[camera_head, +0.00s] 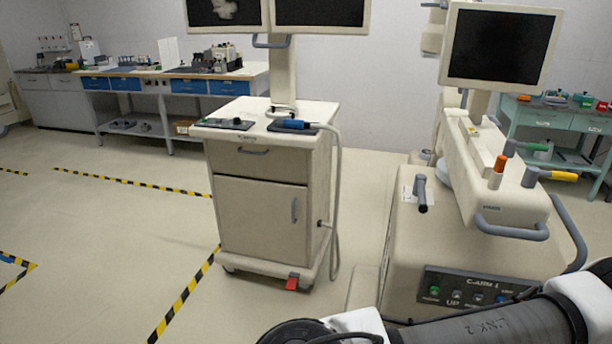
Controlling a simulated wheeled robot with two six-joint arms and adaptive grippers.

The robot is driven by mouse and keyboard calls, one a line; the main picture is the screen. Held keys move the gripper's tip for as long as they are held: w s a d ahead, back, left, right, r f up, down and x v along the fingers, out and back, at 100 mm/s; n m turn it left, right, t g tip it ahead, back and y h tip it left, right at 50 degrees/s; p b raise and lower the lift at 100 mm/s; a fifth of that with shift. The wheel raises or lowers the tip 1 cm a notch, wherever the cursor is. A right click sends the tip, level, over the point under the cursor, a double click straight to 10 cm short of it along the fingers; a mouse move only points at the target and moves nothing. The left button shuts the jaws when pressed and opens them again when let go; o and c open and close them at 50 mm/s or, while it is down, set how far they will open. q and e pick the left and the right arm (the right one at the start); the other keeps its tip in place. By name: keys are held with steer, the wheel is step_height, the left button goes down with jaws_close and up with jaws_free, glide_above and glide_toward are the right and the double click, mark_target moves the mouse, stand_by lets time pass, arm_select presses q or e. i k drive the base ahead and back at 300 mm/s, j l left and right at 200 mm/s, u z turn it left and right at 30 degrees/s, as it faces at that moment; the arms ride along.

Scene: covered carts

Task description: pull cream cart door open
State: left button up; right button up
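The cream cart (228,164) stands on the floor near the middle of the head view. Its lower front door (255,222) looks shut, with a grey vertical handle (294,210) near the door's right edge. A drawer (258,160) with a dark handle is above the door and looks shut. One of my arms crosses the bottom right corner, but no gripper fingers show. Neither gripper is in view, so their distance from the door handle cannot be told.
A C-arm machine (420,245) stands close to the cart's right. A red pedal (292,283) sits at the cart's base, and a hose (336,210) hangs down its right side. Workbenches (150,75) line the back wall. Floor left of the cart is clear, with striped tape (130,182).

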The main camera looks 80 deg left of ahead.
mark_target(259, 219)
steer(key=u, duration=3.05)
steer(key=i+j+z, duration=0.1)
steer(key=z, duration=0.4)
steer(key=i+j+z, duration=0.2)
steer(key=z, duration=0.25)
steer(key=i+j+z, duration=0.2)
steer(key=z, duration=0.3)
steer(key=i+j, duration=0.15)
steer(key=j, duration=0.2)
steer(key=i+j+z, duration=0.15)
steer(key=j, duration=0.25)
steer(key=i+j, duration=0.1)
steer(key=j, duration=0.25)
steer(key=i+j+z, duration=0.1)
steer(key=j, duration=0.3)
steer(key=i+j, duration=0.15)
steer(key=j, duration=0.2)
steer(key=z, duration=0.05)
